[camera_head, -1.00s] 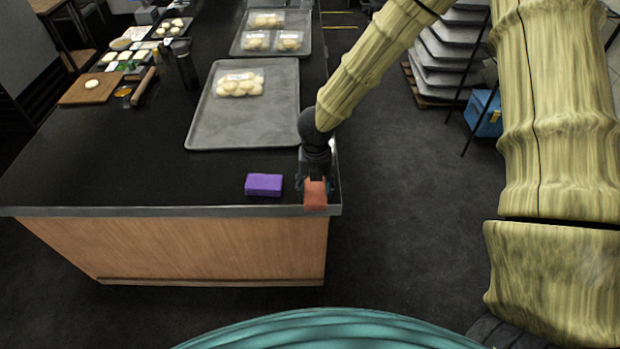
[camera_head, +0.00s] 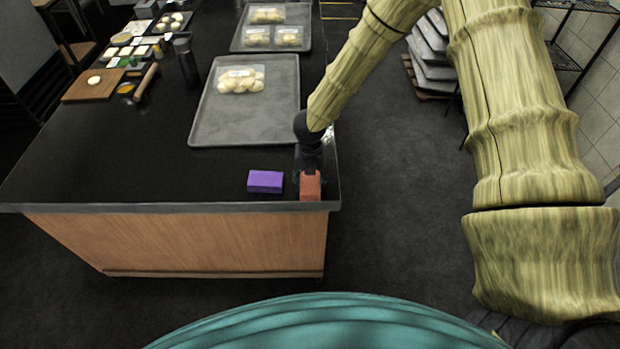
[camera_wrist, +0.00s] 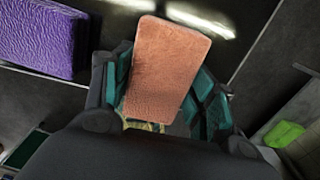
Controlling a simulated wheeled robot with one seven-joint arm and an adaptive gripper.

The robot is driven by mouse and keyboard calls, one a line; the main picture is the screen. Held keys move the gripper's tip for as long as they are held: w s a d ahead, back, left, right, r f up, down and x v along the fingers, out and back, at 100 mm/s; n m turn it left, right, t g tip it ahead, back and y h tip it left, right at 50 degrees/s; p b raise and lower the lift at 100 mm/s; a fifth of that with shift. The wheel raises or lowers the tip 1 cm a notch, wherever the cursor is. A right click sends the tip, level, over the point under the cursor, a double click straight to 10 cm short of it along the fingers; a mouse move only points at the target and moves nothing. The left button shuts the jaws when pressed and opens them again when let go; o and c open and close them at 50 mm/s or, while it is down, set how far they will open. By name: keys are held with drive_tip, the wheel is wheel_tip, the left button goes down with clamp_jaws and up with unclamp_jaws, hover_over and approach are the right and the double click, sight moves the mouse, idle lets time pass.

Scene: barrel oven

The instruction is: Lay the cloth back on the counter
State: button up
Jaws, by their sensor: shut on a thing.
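An orange-pink folded cloth (camera_head: 310,187) is at the front right corner of the black counter (camera_head: 120,165). In the wrist view the cloth (camera_wrist: 165,65) is a block between the two fingers. My gripper (camera_head: 309,172) is shut on it, and it also shows in the wrist view (camera_wrist: 160,100). The cloth is at or just above the counter top; I cannot tell if it touches. A purple block (camera_head: 265,181), perhaps another folded cloth, lies just left of it. It also shows at the upper left of the wrist view (camera_wrist: 40,35).
A grey tray (camera_head: 215,130) with packed dough balls lies behind the cloth, and a second tray (camera_head: 240,46) lies farther back. A cutting board (camera_head: 80,92) and a rolling pin (camera_head: 145,83) are at the left. The counter's front and right edges are close to my gripper.

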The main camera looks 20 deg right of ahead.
sight(310, 180)
drive_tip(key=o, duration=0.9)
wheel_tip(310, 180, up, 12)
drive_tip(key=b, duration=0.3)
drive_tip(key=shift+f, duration=0.1)
